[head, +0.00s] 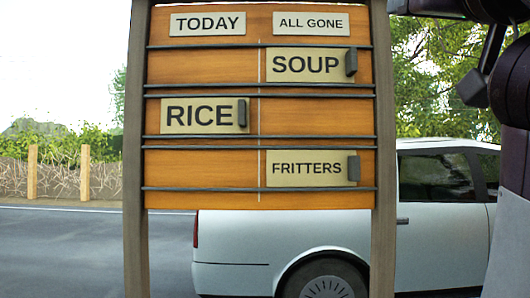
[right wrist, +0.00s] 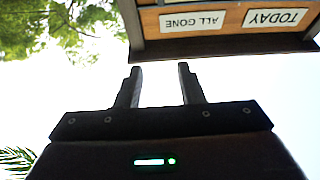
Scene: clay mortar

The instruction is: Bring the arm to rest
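My right gripper (right wrist: 158,82) shows in the right wrist view, its two dark fingers apart with nothing between them. It is clear of the menu board, whose upper edge shows upside down beyond the fingers. In the head view part of my right arm (head: 510,85) stands at the right edge, beside the board. My left gripper is not in either view.
The wooden board (head: 320,115) has TODAY and ALL GONE columns. The RICE plate (head: 200,116) is under TODAY. The SOUP plate (head: 305,65) and FRITTERS plate (head: 305,169) are under ALL GONE. A pale vehicle (head: 240,250) stands behind on a road.

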